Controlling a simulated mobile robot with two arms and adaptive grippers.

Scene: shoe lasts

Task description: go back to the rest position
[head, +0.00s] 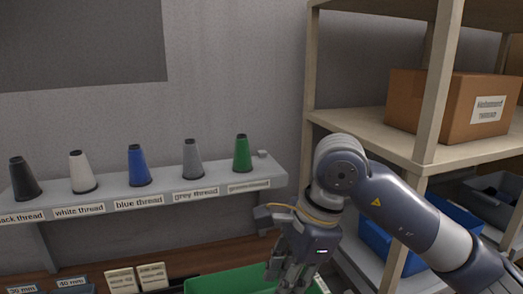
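My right arm comes in from the right and bends down at its wrist. Its gripper (287,272) hangs at the bottom of the head view, over or in front of a green surface (235,281). Its fingers point down and are cut by the lower edge, so I cannot tell whether they are apart or hold anything. My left gripper is not in view.
A wall shelf (115,195) carries black (24,180), white (82,173), blue (138,166), grey (192,160) and green thread cones (242,154). A wooden rack (430,95) with a cardboard box (455,104) and blue bins (385,240) stands close behind my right arm.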

